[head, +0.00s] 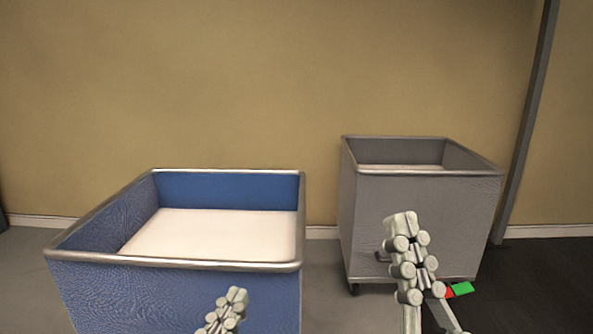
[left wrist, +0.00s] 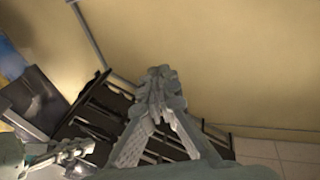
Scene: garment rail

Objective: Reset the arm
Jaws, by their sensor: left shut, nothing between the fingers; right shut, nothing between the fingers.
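My left gripper (head: 236,296) shows at the bottom of the head view, in front of the blue bin. It is shut and empty, and its fingers also fill the middle of the left wrist view (left wrist: 160,80). My right gripper (head: 402,222) is raised in front of the grey bin in the head view. It is shut and empty, with its fingertips together and pointing up. Neither gripper holds a garment.
A blue bin (head: 230,265) with a white inside floor stands at the left. A grey wheeled bin (head: 362,205) stands at the right. A tan wall (head: 250,80) is behind them, with a dark post (head: 527,120) at right. Dark rack-like bars (left wrist: 100,105) show in the left wrist view.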

